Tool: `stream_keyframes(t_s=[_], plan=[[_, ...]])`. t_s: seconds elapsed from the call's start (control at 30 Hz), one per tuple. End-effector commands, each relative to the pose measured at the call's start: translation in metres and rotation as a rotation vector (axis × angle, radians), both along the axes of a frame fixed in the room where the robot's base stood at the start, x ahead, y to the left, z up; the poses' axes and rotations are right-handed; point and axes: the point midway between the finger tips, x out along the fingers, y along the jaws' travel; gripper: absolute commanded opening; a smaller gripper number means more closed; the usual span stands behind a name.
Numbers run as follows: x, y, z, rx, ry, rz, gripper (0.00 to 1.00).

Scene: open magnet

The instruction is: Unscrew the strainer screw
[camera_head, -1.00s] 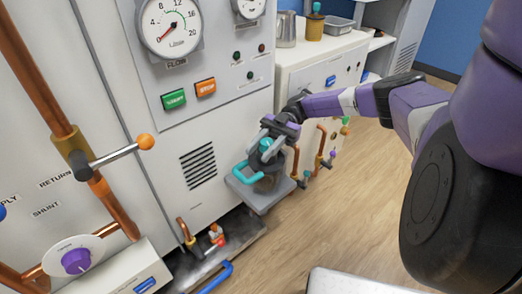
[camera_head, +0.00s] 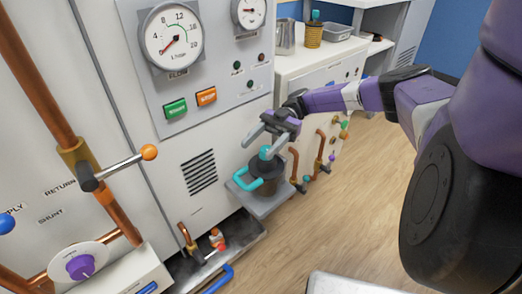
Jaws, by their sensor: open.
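A dark round pot-like body, apparently the strainer (camera_head: 268,172), stands on a small grey shelf (camera_head: 268,208) on the cabinet's right side. A teal knob, apparently the strainer screw (camera_head: 265,153), sits on top of it. A teal bent handle (camera_head: 241,180) sticks out at its left. My gripper (camera_head: 259,143) is open and empty, with its grey fingers spread just above and around the knob's height.
Copper pipes with valves (camera_head: 320,150) run close to the right of the shelf. The cabinet front with START and STOP buttons (camera_head: 206,96) stands to the left. A drip tray (camera_head: 240,240) and blue handle (camera_head: 215,279) lie below.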

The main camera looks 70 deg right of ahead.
Motion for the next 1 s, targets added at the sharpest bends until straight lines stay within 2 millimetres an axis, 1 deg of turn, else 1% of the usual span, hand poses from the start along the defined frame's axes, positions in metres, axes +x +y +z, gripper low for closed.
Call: stream_keyframes(t_s=[0.03, 0.1, 0.27, 0.4, 0.53, 0.6, 0.73, 0.83, 1.0], plan=[[-0.001, 0.000, 0.018, -0.001, -0.001, 0.000, 0.54], [-0.001, -0.001, 0.034, -0.002, 0.000, 0.000, 0.54], [0.000, 0.000, 0.070, -0.002, 0.001, 0.000, 0.54], [0.000, 0.000, 0.103, 0.000, -0.002, -0.002, 0.54], [0.000, 0.000, 0.127, 0.000, -0.002, -0.002, 0.54], [0.000, 0.000, 0.137, 0.000, 0.000, -0.002, 0.54], [0.000, 0.000, 0.150, -0.001, 0.000, -0.002, 0.54], [0.000, 0.000, 0.155, -0.001, 0.001, -0.002, 0.54], [0.000, 0.000, 0.156, -0.001, 0.001, -0.002, 0.54]])
